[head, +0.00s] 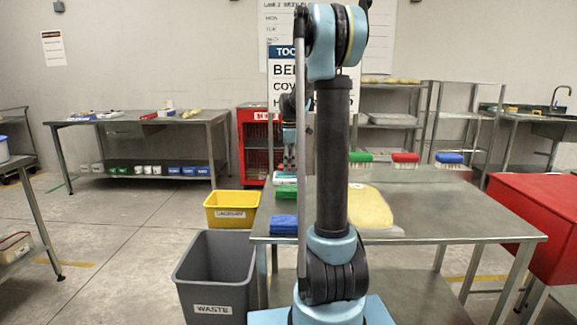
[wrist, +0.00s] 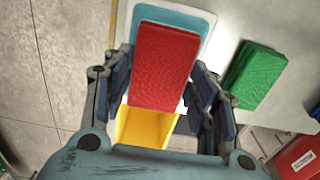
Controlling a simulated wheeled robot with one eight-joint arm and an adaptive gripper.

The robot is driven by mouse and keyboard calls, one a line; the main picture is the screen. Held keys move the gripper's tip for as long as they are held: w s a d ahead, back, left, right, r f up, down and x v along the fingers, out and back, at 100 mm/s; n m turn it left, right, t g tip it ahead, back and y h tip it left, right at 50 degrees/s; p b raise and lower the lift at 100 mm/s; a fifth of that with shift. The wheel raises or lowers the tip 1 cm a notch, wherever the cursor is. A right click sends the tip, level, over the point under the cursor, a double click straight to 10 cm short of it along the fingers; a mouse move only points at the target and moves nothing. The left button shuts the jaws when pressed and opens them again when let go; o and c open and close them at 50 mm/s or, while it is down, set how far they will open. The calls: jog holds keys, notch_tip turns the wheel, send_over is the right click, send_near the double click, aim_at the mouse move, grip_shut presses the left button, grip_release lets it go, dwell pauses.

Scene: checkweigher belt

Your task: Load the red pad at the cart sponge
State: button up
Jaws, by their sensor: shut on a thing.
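The red pad (wrist: 166,68) lies between the two fingers of my gripper (wrist: 160,88) in the wrist view. The gripper is shut on it. In the head view my gripper (head: 289,168) is low over the left end of the steel table (head: 440,203). The red pad is not clear there. I cannot make out a sponge for certain.
A green pad (wrist: 255,75) lies right of the red pad. A blue pad (head: 283,224) lies at the table's left edge. A yellow bin (head: 231,208) and a grey waste bin (head: 216,275) stand left. Brushes and a yellow cloth-like thing (head: 369,207) are on the table.

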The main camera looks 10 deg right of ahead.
dwell(0.4)
jog(key=shift+r, duration=3.5)
